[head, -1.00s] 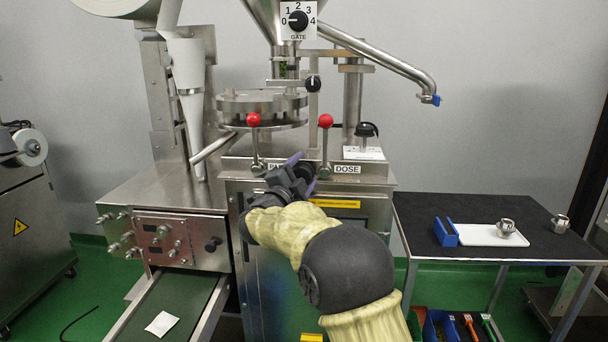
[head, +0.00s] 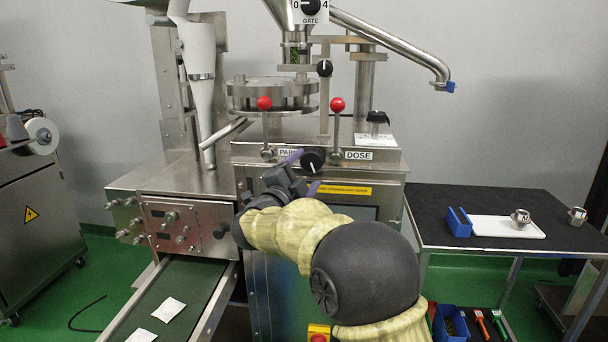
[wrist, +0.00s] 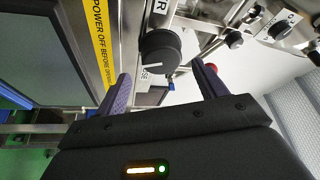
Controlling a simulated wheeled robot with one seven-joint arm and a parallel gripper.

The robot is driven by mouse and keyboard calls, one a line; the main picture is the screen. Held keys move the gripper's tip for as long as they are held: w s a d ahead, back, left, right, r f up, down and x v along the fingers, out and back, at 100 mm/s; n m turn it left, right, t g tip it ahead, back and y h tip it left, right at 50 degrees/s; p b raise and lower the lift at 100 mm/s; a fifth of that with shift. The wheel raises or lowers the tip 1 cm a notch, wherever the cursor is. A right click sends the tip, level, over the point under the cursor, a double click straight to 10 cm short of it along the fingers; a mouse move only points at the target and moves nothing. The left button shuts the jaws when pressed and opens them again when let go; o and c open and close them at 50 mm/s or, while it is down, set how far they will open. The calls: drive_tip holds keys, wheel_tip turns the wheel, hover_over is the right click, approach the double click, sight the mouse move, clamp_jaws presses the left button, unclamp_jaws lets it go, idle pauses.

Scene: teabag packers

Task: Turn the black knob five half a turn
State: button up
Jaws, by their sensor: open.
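A black knob (head: 313,160) with a white pointer line sits on the machine's front, between two lever plates, one reading DOSE. The same knob (wrist: 160,52) shows in the wrist view, ahead of the gap between my fingers. My gripper (head: 304,172) is open and empty, with purple fingers just in front of and slightly below the knob. In the wrist view the fingers (wrist: 160,76) stand apart and the knob looks clear of both. No number five shows on the knob, so I cannot tell from a mark that it is that one.
Two red-balled levers (head: 264,104) (head: 337,104) rise close above the knob. Other black knobs are the GATE dial (head: 311,6), one on the column (head: 324,68) and one on the left panel (head: 220,231). A dark table (head: 480,197) stands at right.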

drive_tip(key=f+b+v, duration=0.1)
drive_tip(key=b+v, duration=0.6)
drive_tip(key=v, duration=0.7)
drive_tip(key=shift+s+d, duration=0.3)
idle(1.1)
idle(0.5)
drive_tip(key=p+v, duration=0.1)
drive_tip(key=v, duration=1.6)
drive_tip(key=shift+s+p, duration=0.2)
drive_tip(key=shift+p, duration=0.2)
